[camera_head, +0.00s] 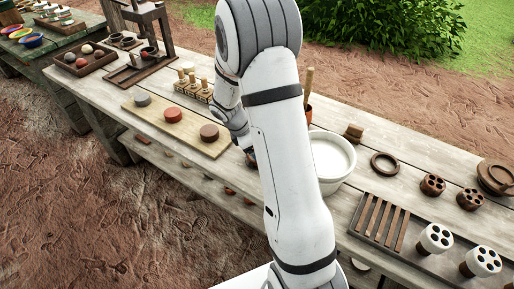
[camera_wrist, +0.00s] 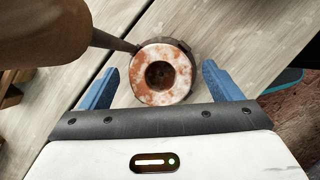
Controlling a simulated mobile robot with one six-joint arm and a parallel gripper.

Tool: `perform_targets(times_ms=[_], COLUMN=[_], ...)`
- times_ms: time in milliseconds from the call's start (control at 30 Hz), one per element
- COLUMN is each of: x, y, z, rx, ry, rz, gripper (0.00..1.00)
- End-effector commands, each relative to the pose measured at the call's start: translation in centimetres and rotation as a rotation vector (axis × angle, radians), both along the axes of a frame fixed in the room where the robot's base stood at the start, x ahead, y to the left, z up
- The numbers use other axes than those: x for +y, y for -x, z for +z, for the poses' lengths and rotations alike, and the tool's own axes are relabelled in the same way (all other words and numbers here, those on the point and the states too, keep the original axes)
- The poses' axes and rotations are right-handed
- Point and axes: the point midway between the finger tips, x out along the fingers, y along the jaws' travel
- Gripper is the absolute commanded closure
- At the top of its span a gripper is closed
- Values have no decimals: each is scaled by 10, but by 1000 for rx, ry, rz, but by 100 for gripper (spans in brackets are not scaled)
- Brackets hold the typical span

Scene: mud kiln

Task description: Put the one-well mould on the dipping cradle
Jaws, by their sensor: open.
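The one-well mould (camera_wrist: 161,75) shows in the wrist view as a round block with a mottled red and white top, a dark central well and a dark side. My gripper (camera_wrist: 161,67) is open, with one blue finger on each side of the mould and gaps visible between. In the head view my gripper (camera_head: 250,158) is mostly hidden behind my arm, and the mould cannot be made out there. A wooden ring (camera_head: 385,163) lies on the bench right of the white bowl; I cannot tell whether it is the dipping cradle.
The bowl of white liquid (camera_head: 331,158) stands close right of my arm. A slatted tray (camera_head: 378,222) is at front right, beside white several-holed moulds (camera_head: 435,238). A board with round blocks (camera_head: 173,115) lies left. In the wrist view, a large brown object (camera_wrist: 40,28) is close at upper left.

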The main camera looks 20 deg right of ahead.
Motion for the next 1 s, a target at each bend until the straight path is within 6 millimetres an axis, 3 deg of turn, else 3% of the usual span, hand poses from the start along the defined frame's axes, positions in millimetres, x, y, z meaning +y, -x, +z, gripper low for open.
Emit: perform_targets(times_ms=[400, 733, 867, 1000], x=[34, 48, 52, 61], y=[-8, -6, 15, 57], z=[77, 110, 131, 160], rx=[-6, -17, -91, -225], ry=[-1, -7, -41, -114], rz=[2, -21, -140, -381], gripper=[15, 15, 15, 15])
